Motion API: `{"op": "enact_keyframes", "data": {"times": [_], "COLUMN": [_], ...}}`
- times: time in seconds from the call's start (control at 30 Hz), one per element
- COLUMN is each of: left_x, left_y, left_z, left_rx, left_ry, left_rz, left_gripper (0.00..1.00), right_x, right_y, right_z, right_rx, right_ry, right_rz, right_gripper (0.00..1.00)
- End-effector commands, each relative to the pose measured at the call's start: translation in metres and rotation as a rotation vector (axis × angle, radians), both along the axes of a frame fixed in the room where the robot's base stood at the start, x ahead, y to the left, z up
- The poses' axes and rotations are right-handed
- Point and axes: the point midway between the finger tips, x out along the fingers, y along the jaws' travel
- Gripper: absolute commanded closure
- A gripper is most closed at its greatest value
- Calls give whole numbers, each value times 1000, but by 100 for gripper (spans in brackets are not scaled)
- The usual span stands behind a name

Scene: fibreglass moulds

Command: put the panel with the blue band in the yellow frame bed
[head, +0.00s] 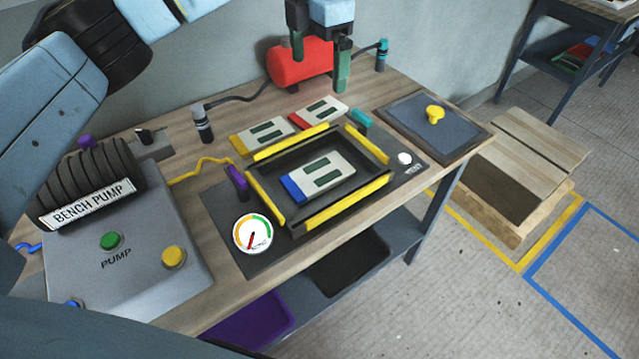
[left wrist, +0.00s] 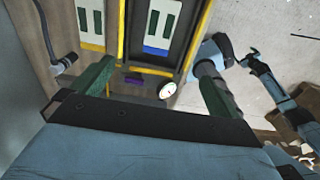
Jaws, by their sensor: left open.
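The panel with the blue band (head: 318,177) is pale with dark green slots. It lies inside the yellow frame bed (head: 379,185), its blue end toward the left side. Both also show in the left wrist view, the panel (left wrist: 163,25) and the bed's yellow rim (left wrist: 201,40). My left gripper (head: 321,72) is open and empty, raised over the back of the bench, apart from the panel. Its green fingers stand wide apart in the left wrist view (left wrist: 155,86). My right gripper (left wrist: 250,58) appears small at the right of that view; its jaws are unclear.
A yellow-banded panel (head: 265,133) and a red-banded panel (head: 319,112) lie behind the bed. A red tank (head: 300,65) stands at the back. A gauge (head: 253,234) and purple clamp (head: 237,180) are left of the bed, a dark lid with a yellow knob (head: 435,114) right.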

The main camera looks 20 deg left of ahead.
Motion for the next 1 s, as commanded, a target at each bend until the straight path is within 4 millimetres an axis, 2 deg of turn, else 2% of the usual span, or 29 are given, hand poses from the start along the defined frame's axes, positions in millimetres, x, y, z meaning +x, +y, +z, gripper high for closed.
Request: {"op": "enact_keyframes", "data": {"times": [0.03, 0.2, 0.4, 0.5, 0.77, 1.0], "left_x": [0, 0, 0, 0, 0, -1], "left_y": [0, 0, 0, 0, 0, 0], "left_z": [-21, -63, -105, -119, -136, -179], "left_rx": [0, 0, 0, 0, 0, 1], "left_ry": [0, 0, 0, 0, 1, 3], "left_rz": [0, -1, -1, -1, 0, -1], "left_gripper": [0, 0, 0, 0, 0, 0], "right_x": [6, 26, 47, 54, 64, 83], "right_y": [-3, -13, -22, -26, -29, -26], "right_z": [-18, -46, -71, -78, -82, -68], "right_rx": [-5, -22, -40, -47, -55, -55], "right_ry": [-5, -18, -30, -35, -40, -57], "right_rz": [0, -1, -1, 0, 0, -7], "right_gripper": [2, 2, 2, 2, 2, 2]}}
